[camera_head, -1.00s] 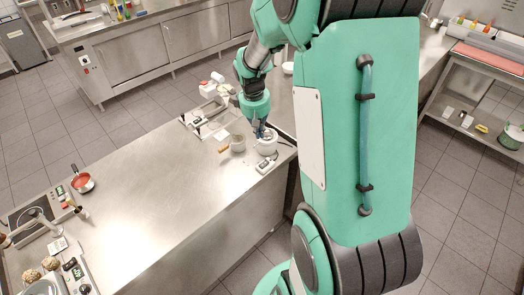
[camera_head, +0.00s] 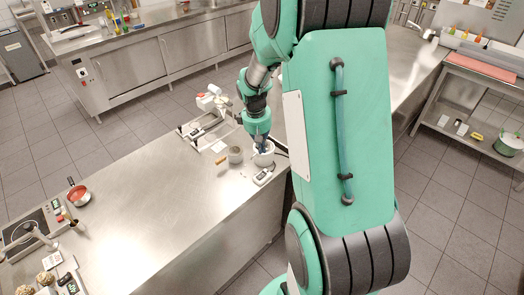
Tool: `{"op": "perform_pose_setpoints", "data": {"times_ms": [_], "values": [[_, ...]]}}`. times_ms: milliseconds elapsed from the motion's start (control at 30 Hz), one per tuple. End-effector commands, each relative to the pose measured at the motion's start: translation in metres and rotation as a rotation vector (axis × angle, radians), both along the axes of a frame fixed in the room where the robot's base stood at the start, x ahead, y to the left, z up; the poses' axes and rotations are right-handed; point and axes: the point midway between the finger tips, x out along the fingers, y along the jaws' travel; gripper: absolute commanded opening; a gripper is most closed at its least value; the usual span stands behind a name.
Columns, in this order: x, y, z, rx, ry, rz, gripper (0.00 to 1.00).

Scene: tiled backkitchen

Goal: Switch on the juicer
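A small white round appliance with a flat panel at its front, which looks like the juicer (camera_head: 265,159), stands on the steel counter (camera_head: 150,225) near its right edge. My gripper (camera_head: 261,148) points down at the top of it, with the fingertips at or just over its upper rim. Whether they touch it cannot be told at this size. The fingers are small and partly merge with the appliance, so their opening is unclear. The pale front panel (camera_head: 263,176) is in view in front of the round body. Its switch is too small to make out.
A grey cup (camera_head: 235,155) stands just left of the appliance, with a small brown item (camera_head: 220,160) beside it. A scale-like device (camera_head: 200,131) sits farther back. A red pan (camera_head: 79,196) lies at the left. The counter's middle is clear.

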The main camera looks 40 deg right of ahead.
Motion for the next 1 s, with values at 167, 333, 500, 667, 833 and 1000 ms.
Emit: {"op": "perform_pose_setpoints", "data": {"times_ms": [167, 333, 500, 667, 833, 1000], "values": [[-0.001, -0.003, -0.023, 0.002, 0.003, 0.000, 0.00], [-0.001, -0.006, -0.049, 0.002, 0.003, -0.002, 0.00], [-0.001, -0.010, -0.077, 0.002, 0.003, -0.001, 0.00], [-0.001, -0.014, -0.101, 0.002, 0.002, 0.000, 0.00], [0.000, -0.016, -0.118, 0.001, 0.001, -0.001, 0.00], [0.000, -0.017, -0.125, 0.001, 0.000, -0.001, 0.00]]}}
